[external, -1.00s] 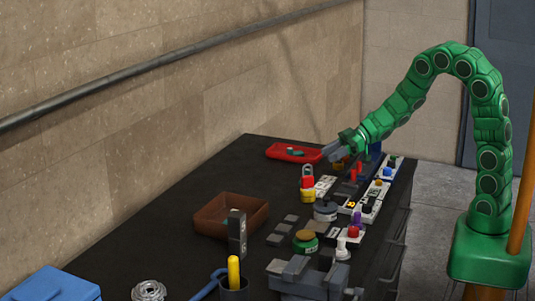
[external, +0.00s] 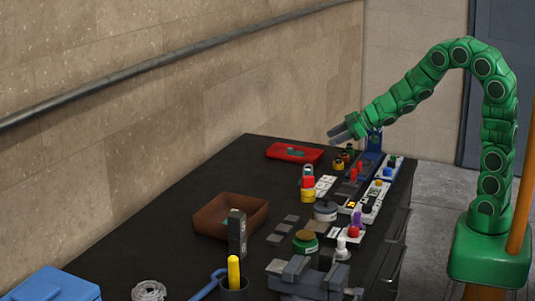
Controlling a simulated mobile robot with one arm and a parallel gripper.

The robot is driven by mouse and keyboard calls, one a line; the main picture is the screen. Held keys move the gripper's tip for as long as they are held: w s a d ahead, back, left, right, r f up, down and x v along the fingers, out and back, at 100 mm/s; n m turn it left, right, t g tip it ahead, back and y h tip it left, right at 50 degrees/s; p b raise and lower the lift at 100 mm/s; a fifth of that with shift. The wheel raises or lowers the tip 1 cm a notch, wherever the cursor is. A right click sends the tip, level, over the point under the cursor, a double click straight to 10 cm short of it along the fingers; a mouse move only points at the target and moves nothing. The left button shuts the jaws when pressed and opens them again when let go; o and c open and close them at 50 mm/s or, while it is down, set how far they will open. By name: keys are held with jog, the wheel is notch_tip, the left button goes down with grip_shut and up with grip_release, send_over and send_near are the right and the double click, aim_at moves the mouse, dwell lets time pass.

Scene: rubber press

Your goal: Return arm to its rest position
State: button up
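My green arm arches up from its base at the right and reaches left over the far end of the dark bench (external: 150,235). My gripper (external: 333,137) is raised above the bench, with two grey fingers pointing left and down. The fingers show as separate prongs with nothing visible between them. The gripper is clear of the red tray (external: 270,152) to its left and the small knobs (external: 338,164) below it.
The bench holds a red-and-yellow padlock-like piece (external: 307,190), a brown bin (external: 223,221), a green-based round piece (external: 305,242), a grey vise-like block (external: 305,277), a cup (external: 234,289) and a blue box (external: 52,285). A wall stands behind. Space above the bench is free.

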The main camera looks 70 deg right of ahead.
jog(key=s+d+r+m+g+h, duration=0.1)
jog(key=s+d+m+g+h, duration=0.2)
jog(key=s, duration=0.4)
jog(key=s+d+r+m+g+h, duration=0.1)
jog(key=s+d+m+g+h, duration=0.1)
jog(key=s+d+h, duration=0.45)
jog(key=s+a+m+g+y, duration=0.1)
jog(key=s+a+g+y, duration=0.2)
jog(key=s, duration=1.1)
jog(key=s+a+f+m+g+y, duration=0.1)
jog(key=s+a+g+y, duration=0.2)
jog(key=s+a, duration=0.6)
jog(key=s+g, duration=0.1)
jog(key=s, duration=0.4)
jog(key=shift+a+f+g, duration=0.25)
jog(key=shift+a+g, duration=0.1)
jog(key=shift+g, duration=0.05)
jog(key=shift+s, duration=0.1)
